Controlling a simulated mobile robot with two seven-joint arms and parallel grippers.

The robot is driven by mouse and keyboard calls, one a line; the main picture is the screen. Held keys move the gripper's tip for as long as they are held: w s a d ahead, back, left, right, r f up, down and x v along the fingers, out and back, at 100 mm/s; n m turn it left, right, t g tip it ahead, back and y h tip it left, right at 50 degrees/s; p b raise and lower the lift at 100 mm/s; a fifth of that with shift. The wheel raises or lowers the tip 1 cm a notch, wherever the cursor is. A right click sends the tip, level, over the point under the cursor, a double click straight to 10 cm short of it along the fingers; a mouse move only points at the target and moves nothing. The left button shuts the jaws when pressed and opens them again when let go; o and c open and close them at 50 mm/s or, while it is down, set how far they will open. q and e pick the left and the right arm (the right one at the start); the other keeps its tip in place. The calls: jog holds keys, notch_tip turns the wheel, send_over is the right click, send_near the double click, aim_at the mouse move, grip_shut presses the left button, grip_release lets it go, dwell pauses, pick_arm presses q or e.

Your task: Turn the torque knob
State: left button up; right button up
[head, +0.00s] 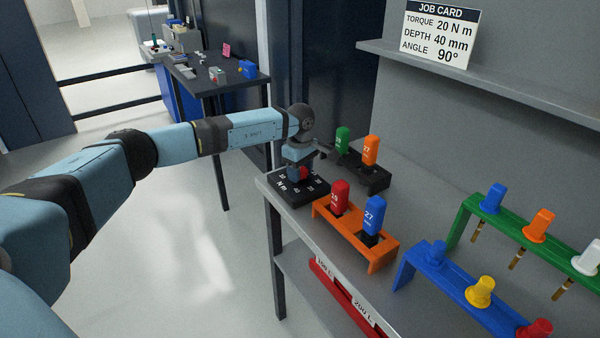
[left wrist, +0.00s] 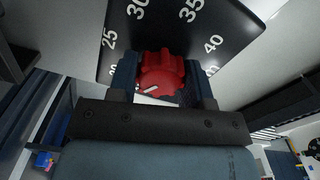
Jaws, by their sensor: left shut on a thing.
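The red torque knob (head: 298,174) stands on a black dial plate (head: 312,190) at the near left corner of the grey bench. My left gripper (head: 297,167) reaches down over it from the left and is shut on it. In the left wrist view the lobed knob (left wrist: 163,72) sits between the two fingers (left wrist: 163,82). A white pointer mark shows on its lower left side. The dial (left wrist: 180,28) shows the numbers 25, 30, 35 and 40; its lower part is hidden by my gripper. The job card (head: 440,35) reads torque 20 N m, depth 40 mm, angle 90°. My right gripper is out of view.
An orange rack (head: 379,262) with red and blue handled tools stands close beside the dial. A dark rack (head: 375,181) with green and orange ones is behind. Green (head: 543,253) and blue (head: 459,291) racks stand right. A shelf (head: 500,88) runs above.

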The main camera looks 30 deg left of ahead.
pick_arm(q)
jog(key=shift+m, duration=1.5)
jog(key=o, duration=0.9)
notch_tip(320, 180, up, 14)
jog(key=shift+f, duration=0.1)
jog(key=shift+s, duration=0.1)
